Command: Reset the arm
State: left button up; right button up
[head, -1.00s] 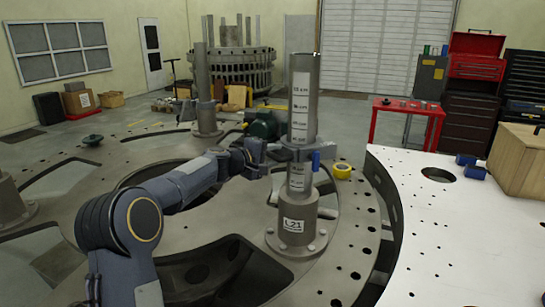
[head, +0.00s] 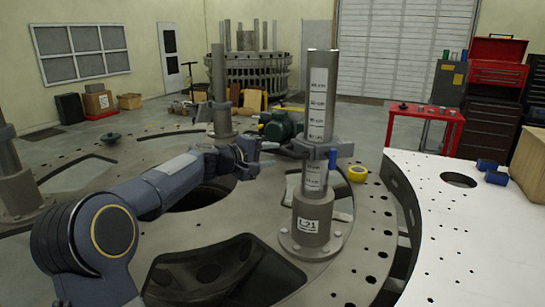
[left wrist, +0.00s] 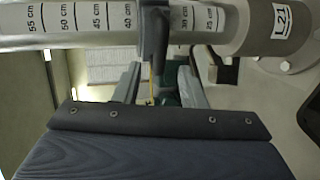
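My left gripper (head: 268,155) is at the end of my left arm, pointing right toward the grey post. It stands left of the post clamp, apart from it. In the left wrist view its two grey fingers (left wrist: 158,92) are spread with nothing held between them. The upright grey post (head: 318,110) has a height scale and an L21 label on its base. My right gripper is not in view.
A green motor (head: 279,126) and a yellow roll (head: 357,173) lie behind the post. A white perforated plate (head: 450,230) fills the right side. Other posts (head: 219,95) stand on the round turret plate. A red table (head: 424,117) is at the back right.

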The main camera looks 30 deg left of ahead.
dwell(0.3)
pick_arm(q)
jog(key=s+d+f+m+g+h, duration=0.1)
jog(key=s+d+f+m+g, duration=0.15)
jog(key=s+d, duration=0.55)
jog(key=s+d+f+m+g, duration=0.2)
jog(key=s+d+m, duration=0.2)
jog(key=s, duration=0.7)
jog(key=s+d+f+m+g+y, duration=0.1)
jog(key=s+d+f+m+g, duration=0.1)
jog(key=s+f, duration=0.5)
jog(key=s+d+f+m+g+y, duration=0.1)
jog(key=s+f+m, duration=0.3)
jog(key=s, duration=1)
notch_tip(320, 180, down, 4)
jog(key=shift+s+d+r+g, duration=0.15)
jog(key=shift+s+d+g, duration=0.05)
jog(key=shift+d+g, duration=0.6)
